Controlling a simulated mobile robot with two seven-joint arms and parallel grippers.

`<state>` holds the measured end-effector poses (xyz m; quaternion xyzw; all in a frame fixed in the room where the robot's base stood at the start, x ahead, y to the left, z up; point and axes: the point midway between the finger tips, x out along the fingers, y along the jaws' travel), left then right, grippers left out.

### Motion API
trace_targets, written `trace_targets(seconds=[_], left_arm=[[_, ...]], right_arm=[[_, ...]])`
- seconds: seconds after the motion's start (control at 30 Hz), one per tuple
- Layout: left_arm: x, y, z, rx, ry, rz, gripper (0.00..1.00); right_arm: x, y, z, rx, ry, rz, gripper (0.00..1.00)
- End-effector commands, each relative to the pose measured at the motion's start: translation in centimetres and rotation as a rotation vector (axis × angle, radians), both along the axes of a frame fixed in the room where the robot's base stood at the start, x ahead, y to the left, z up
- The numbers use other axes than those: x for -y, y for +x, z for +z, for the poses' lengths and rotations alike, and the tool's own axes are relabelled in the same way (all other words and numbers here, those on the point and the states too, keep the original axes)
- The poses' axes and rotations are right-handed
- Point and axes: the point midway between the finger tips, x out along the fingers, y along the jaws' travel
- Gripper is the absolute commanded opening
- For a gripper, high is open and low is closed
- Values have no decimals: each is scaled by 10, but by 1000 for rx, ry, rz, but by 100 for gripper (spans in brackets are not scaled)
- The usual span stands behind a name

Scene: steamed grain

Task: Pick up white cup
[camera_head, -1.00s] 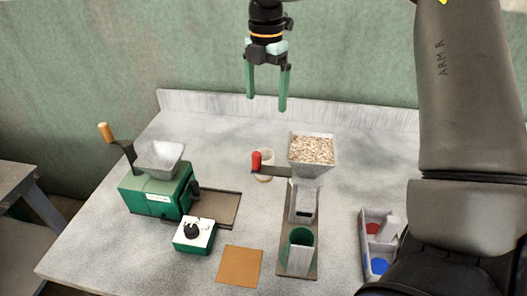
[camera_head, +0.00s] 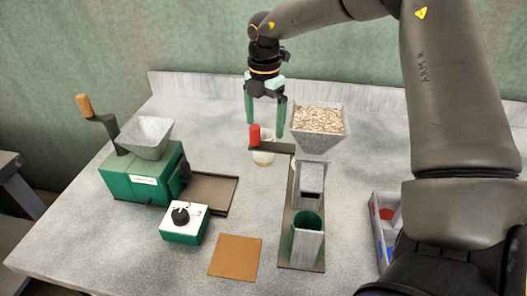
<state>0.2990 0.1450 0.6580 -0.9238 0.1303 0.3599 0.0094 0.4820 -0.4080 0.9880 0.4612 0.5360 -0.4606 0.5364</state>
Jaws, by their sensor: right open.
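My left gripper is out of view.
The red lever handle (camera_head: 254,135) and the grain-filled hopper (camera_head: 319,121) stand close to the cup. A green mill (camera_head: 143,175), a dial box (camera_head: 185,222), an orange-brown mat (camera_head: 235,257) and a divided bin (camera_head: 379,232) are on the table.

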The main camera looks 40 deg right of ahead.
Motion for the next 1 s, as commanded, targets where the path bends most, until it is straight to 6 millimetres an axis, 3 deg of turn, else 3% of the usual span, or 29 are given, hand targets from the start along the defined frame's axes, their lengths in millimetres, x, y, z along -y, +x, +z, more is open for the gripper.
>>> trace_targets(seconds=[0.33,0.63,1.0], left_arm=[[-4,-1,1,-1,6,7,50],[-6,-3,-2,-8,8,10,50],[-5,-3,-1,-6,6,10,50]], right_arm=[[-3,-1,-46,-4,0,0,100],[-3,0,-52,0,1,0,100],[-3,0,-52,-1,0,0,60]])
